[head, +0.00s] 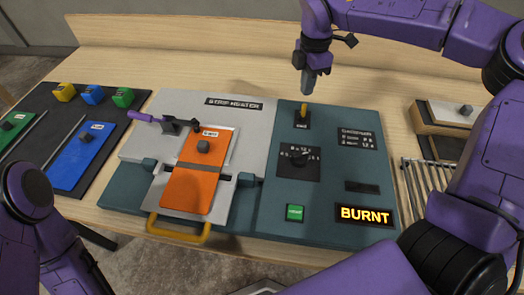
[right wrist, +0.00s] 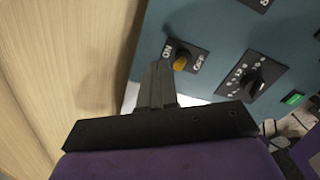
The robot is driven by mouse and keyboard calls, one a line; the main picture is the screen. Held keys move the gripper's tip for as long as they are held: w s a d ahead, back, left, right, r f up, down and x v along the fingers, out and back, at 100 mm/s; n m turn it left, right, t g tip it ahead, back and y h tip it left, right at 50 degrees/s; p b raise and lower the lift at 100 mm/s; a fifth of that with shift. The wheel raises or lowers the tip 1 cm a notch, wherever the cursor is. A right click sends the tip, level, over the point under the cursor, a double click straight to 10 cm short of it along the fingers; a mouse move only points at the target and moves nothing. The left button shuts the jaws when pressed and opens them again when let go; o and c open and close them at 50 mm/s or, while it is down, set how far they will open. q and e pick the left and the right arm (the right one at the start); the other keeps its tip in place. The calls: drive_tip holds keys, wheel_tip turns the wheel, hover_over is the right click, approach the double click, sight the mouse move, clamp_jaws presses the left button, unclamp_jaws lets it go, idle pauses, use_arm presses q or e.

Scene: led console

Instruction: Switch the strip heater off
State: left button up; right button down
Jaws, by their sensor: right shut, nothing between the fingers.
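The strip heater (head: 262,118) is a grey and teal console in the middle of the bench. Its yellow-tipped toggle switch (head: 304,111) stands on a black plate at the top of the teal panel. In the right wrist view the toggle (right wrist: 180,62) sits between the ON and OFF labels, seemingly nearer ON. My right gripper (head: 307,88) is shut and empty, just above and behind the toggle in the head view, apparently apart from it. Its fingers (right wrist: 158,84) point toward the switch plate in the wrist view. My left arm shows at the lower left; its gripper is not in view.
A dial (head: 299,159), green button (head: 295,212) and lit BURNT display (head: 365,214) share the panel. An orange strip (head: 186,188) lies on the heater bed beside a purple-handled lever (head: 146,117). A dark mat (head: 48,133) with coloured blocks is left, a wire rack (head: 418,180) right.

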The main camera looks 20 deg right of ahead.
drive_tip(key=shift+f, duration=0.15)
drive_tip(key=shift+f+b, duration=1.4)
drive_tip(key=shift+b, duration=0.1)
drive_tip(key=shift+s+a+b, duration=0.55)
drive_tip(key=shift+s+b, duration=0.05)
drive_tip(key=shift+s, duration=0.4)
drive_tip(key=shift+r, duration=0.1)
wheel_tip(320, 180, up, 7)
drive_tip(key=p, duration=0.5)
drive_tip(key=shift+w+d, duration=0.2)
drive_tip(key=shift+w, duration=0.15)
